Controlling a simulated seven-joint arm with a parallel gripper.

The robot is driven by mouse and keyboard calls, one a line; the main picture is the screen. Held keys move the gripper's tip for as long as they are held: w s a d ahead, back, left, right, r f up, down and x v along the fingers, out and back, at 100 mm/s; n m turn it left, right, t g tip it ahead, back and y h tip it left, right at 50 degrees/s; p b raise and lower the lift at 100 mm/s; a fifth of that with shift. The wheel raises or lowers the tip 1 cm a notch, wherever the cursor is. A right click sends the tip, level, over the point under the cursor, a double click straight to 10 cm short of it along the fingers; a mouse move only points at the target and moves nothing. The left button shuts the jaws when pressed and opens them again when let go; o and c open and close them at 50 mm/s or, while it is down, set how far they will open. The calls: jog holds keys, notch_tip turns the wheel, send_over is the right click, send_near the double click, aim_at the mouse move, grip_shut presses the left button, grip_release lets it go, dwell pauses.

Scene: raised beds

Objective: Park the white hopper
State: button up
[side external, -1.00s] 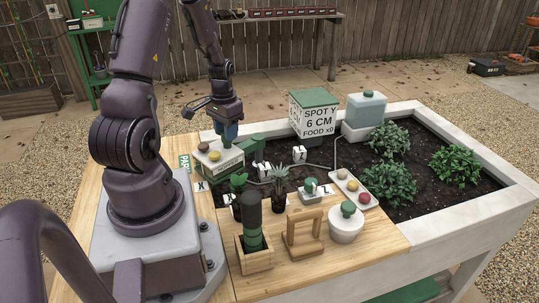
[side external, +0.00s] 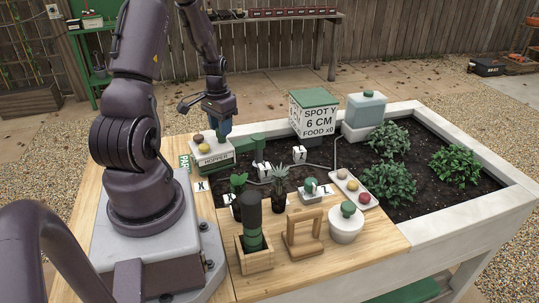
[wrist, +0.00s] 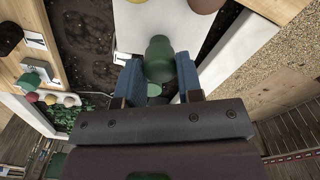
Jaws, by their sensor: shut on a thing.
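The white hopper (side external: 226,159), lettered HOPPER, is at the left side of the bed near the wooden deck, with a brown and a yellow ball on top. My gripper (side external: 218,131) is above it, with blue fingers pointing down. In the wrist view my gripper (wrist: 158,78) is shut on the hopper's green knob (wrist: 158,52), and the hopper's white top (wrist: 150,28) shows beyond it. A green PARK label (side external: 184,162) lies on the deck just left of the hopper. I cannot tell whether the hopper's underside touches the surface.
A white SPOT Y box (side external: 314,124) and a blue tank (side external: 366,107) stand at the back. A potted succulent (side external: 278,187), a wooden holder (side external: 254,259), a wooden frame (side external: 304,234) and a white pot (side external: 345,227) crowd the front. Leafy plants (side external: 388,183) fill the bed's right.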

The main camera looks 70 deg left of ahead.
jog(key=shift+s+a, duration=0.1)
jog(key=shift+a, duration=0.2)
jog(key=shift+a, duration=0.7)
jog(key=o, duration=0.5)
jog(key=shift+r, duration=3.55)
